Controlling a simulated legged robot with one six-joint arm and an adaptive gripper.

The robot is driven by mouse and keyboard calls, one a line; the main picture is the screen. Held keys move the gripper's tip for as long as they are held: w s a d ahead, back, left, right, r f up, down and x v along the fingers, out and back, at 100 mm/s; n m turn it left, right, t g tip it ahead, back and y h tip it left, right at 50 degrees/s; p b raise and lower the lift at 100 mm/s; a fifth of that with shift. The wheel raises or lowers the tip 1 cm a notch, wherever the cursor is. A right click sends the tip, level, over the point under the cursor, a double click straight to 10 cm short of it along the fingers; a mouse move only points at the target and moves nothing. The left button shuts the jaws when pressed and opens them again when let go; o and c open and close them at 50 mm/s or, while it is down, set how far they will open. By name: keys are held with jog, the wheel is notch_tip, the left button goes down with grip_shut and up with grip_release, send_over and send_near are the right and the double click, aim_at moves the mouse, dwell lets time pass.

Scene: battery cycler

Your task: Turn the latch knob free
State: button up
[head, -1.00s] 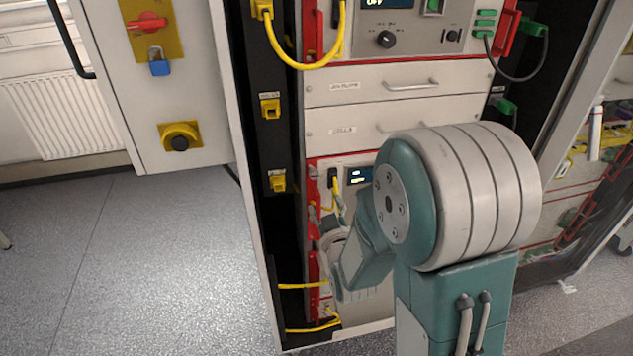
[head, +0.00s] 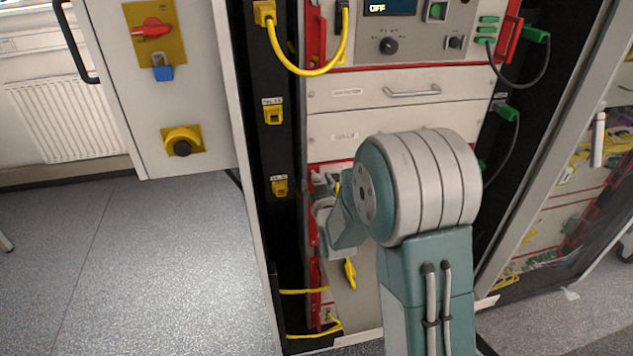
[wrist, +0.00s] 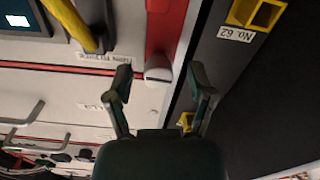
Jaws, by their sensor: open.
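A rounded grey knob (wrist: 158,74), which looks like the latch knob, sits on a red strip at the edge of a light panel in the wrist view. My gripper (wrist: 160,78) is open, with one dark finger on each side of the knob in the picture. I cannot tell whether either finger touches it. In the head view my gripper (head: 324,188) is small and partly hidden at the red-edged lower unit of the rack. My own arm covers most of that unit's front there.
A yellow socket (wrist: 257,12) labelled No. 62 is on the dark rack post beside the red strip. In the head view a yellow cable end (head: 350,272) hangs below my wrist. Open floor (head: 130,260) lies left.

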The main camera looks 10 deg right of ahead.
grip_shut()
jog(key=shift+n, duration=0.5)
grip_release()
jog(key=s, duration=0.7)
jog(key=shift+s, duration=0.2)
jog(key=shift+a, duration=0.1)
